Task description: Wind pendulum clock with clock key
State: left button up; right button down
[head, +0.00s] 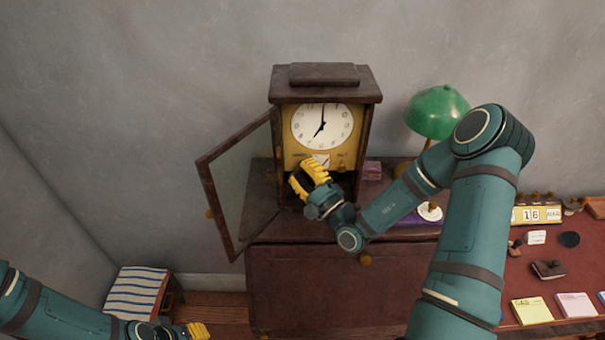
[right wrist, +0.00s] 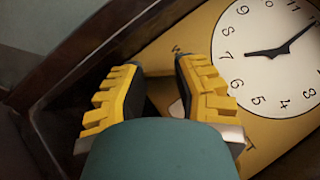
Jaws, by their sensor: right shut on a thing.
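The pendulum clock (head: 326,88) stands on a brown cabinet, its glass door (head: 237,180) swung open to the left. Its white dial (head: 322,127) sits on a yellow front plate, and it also shows large in the right wrist view (right wrist: 262,45). My right gripper (head: 308,176) is at the lower front of the clock, below the dial. In the right wrist view its yellow fingers (right wrist: 158,85) point at the plate, left of the dial. It is shut on the clock key, which the fingers hide. My left gripper (head: 195,330) is low at the left, away from the clock; its jaw opening is unclear.
The open door's frame stands close left of my right gripper. A green lamp (head: 437,112) is right of the clock, behind my right arm. A calendar block (head: 537,215) and notepads (head: 531,311) lie on the right-hand desk. A striped stool (head: 137,292) stands at lower left.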

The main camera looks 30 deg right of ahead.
jog(key=shift+m+t+h, duration=0.5)
jog(key=shift+m+t, duration=0.2)
jog(key=shift+m, duration=0.4)
jog(key=c, duration=0.6)
grip_release()
